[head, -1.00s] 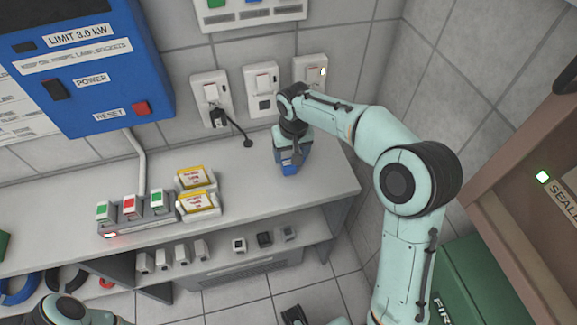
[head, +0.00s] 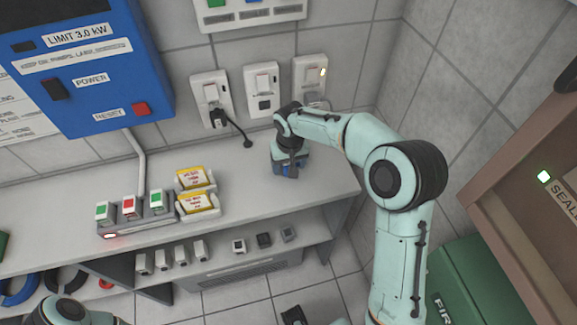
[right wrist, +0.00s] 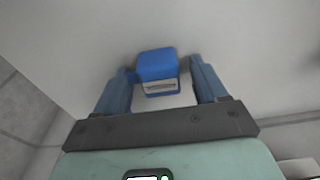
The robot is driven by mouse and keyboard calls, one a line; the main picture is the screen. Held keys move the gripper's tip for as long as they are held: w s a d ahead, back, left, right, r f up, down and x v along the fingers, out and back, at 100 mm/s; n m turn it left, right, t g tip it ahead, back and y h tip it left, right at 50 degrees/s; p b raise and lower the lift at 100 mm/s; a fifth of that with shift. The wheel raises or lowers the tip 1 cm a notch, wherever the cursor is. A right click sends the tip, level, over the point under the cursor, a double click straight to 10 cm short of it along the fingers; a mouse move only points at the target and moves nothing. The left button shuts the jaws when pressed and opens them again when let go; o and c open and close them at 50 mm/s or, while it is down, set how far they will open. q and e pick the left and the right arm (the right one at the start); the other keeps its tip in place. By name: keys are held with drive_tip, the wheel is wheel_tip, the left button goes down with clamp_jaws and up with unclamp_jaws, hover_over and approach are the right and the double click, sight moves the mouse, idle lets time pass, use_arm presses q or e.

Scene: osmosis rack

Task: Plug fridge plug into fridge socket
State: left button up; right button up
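My right gripper (head: 287,168) is low over the right part of the grey counter, pointing down, in the head view. In the right wrist view its two blue fingers (right wrist: 162,82) are spread on either side of a blue block-like piece (right wrist: 157,66) with a pale label. A gap shows on the right side of the piece; the left finger is close to it. I cannot tell if this piece is the fridge plug. Three wall sockets stand behind: left (head: 211,91), middle (head: 262,83) and right (head: 310,71). Which is the fridge's is unreadable. My left gripper is not clearly seen.
A black plug (head: 217,119) with a cord is at the left socket. Yellow-topped packs (head: 194,179) and a switch strip (head: 137,225) stand left on the counter (head: 245,170). A blue power box (head: 85,70) hangs on the wall. The counter before the sockets is mostly clear.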

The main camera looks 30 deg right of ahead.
drive_tip(key=c, duration=0.9)
drive_tip(key=shift+o, duration=0.2)
drive_tip(key=shift+r, duration=0.15)
use_arm(q)
drive_tip(key=r+p, duration=0.1)
drive_tip(key=w+r+p, duration=0.1)
drive_tip(key=r+p, duration=0.1)
drive_tip(key=shift+w+r, duration=0.3)
use_arm(e)
wheel_tip(320, 180, up, 20)
drive_tip(key=shift+f, duration=0.2)
